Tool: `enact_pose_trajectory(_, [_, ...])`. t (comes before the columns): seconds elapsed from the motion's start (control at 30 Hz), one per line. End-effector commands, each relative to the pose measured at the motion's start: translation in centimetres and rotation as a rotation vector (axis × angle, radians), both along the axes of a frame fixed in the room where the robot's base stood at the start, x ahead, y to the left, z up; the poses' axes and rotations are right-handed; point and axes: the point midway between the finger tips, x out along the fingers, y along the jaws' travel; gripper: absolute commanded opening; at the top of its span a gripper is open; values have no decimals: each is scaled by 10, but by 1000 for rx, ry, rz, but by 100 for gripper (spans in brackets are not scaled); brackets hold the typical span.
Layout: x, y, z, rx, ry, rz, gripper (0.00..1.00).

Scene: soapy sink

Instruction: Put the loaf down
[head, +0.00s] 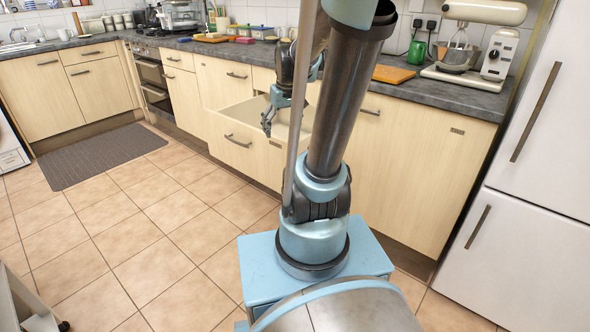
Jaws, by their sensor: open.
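I cannot make out a loaf in the head view.
An orange board (393,74) and a stand mixer (474,42) are on the grey worktop (455,97). A green mug (416,52) stands behind. A white fridge (530,200) is at right.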

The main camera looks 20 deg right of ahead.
Motion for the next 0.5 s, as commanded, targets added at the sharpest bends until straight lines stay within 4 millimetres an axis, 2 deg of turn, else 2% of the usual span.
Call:
enact_pose_trajectory(0.1, [-33,0,-3,-5,8,-30,76])
enact_pose_trajectory(0.5, [-128,-4,-31,-25,31,-142,76])
